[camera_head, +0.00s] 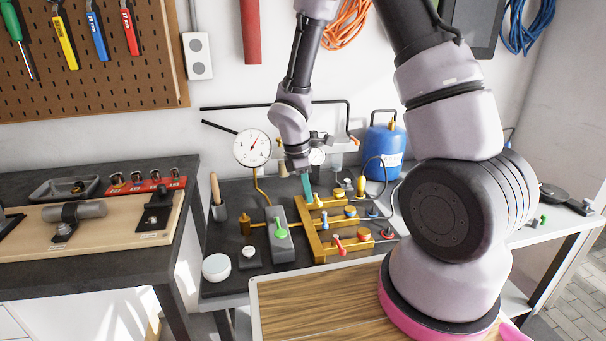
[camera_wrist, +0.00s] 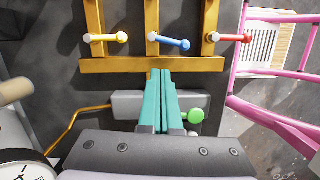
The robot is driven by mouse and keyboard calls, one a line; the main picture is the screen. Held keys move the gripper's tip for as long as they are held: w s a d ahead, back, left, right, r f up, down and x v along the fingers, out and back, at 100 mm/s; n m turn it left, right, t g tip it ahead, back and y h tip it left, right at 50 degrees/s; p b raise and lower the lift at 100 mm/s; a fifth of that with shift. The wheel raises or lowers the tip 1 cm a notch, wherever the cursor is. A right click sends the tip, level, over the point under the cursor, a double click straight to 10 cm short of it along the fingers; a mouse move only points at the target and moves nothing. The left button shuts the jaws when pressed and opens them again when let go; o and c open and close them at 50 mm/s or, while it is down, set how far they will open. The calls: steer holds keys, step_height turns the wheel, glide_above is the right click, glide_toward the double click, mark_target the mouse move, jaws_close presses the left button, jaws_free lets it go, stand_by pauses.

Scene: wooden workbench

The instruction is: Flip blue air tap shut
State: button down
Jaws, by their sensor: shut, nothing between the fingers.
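The blue air tap (camera_head: 324,219) is the middle one of three small taps on a brass manifold (camera_head: 313,243). In the wrist view, the blue tap's lever (camera_wrist: 172,43) lies across its brass branch pipe, slightly slanted, its free end to the right. The yellow tap (camera_wrist: 105,38) is to its left and the red tap (camera_wrist: 231,38) to its right, both levers crosswise. My gripper (camera_head: 308,199) points down over the manifold area. Its teal fingers (camera_wrist: 160,73) are shut and empty.
A grey block with a green lever (camera_head: 280,229) stands left of the manifold. A round gauge (camera_head: 252,148) rises behind it. A blue tank (camera_head: 383,150) stands at the back right. A wooden-topped surface (camera_head: 320,305) is in front.

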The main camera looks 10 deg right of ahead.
step_height(320, 180, up, 7)
steer(key=a, duration=0.1)
steer(key=shift+w+a+f, duration=0.15)
steer(key=shift+w+a, duration=0.05)
steer(key=shift+a, duration=0.05)
